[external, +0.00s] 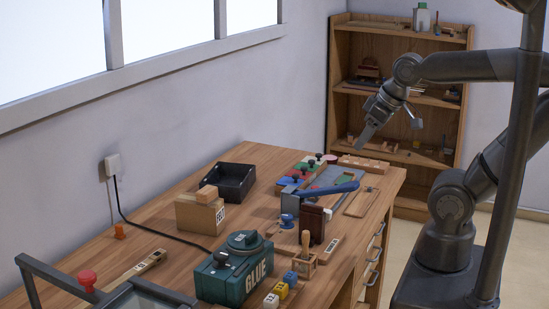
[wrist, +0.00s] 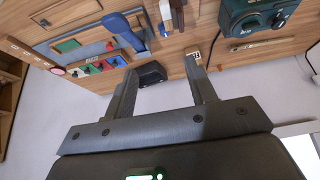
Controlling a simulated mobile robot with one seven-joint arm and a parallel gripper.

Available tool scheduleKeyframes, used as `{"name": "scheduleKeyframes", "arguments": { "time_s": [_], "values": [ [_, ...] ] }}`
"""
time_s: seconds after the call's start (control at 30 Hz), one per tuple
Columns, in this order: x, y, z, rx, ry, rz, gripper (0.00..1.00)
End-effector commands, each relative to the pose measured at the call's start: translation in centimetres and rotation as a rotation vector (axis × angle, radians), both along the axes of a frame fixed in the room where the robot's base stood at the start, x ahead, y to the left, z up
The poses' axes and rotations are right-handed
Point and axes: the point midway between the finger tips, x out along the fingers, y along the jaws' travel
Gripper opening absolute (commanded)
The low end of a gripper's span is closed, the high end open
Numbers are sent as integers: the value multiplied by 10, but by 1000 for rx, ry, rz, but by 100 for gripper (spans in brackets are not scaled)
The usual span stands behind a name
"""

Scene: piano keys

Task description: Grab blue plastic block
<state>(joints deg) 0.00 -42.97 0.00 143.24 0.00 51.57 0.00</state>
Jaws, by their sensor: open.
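My gripper (external: 365,137) hangs in the air above the bench's far right end, well apart from the block. In the wrist view its two fingers (wrist: 162,66) are spread with nothing between them.
A green glue machine (external: 235,272) stands beside the blocks. A wooden-handled tool (external: 305,243) stands in a holder close behind them. A blue-handled tool (external: 335,188), cardboard box (external: 200,215) and black tray (external: 237,180) are farther back. A shelf (external: 400,115) stands behind.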

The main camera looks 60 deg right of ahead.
Motion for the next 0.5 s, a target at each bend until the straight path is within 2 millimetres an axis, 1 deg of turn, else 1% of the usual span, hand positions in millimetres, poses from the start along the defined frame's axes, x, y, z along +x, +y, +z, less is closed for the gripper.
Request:
{"name": "scheduleKeyframes", "arguments": {
  "time_s": [0.03, 0.1, 0.13, 0.37, 0.5],
  "values": [
    [0, 0, 0, 0, 0, 0, 47],
    [0, 0, 0, 0, 0, 0, 41],
    [0, 0, 0, 0, 0, 0, 40],
    [1, 1, 0, 1, 2, 0, 40],
    [11, 9, -3, 13, 28, 8, 40]
  ]
}}
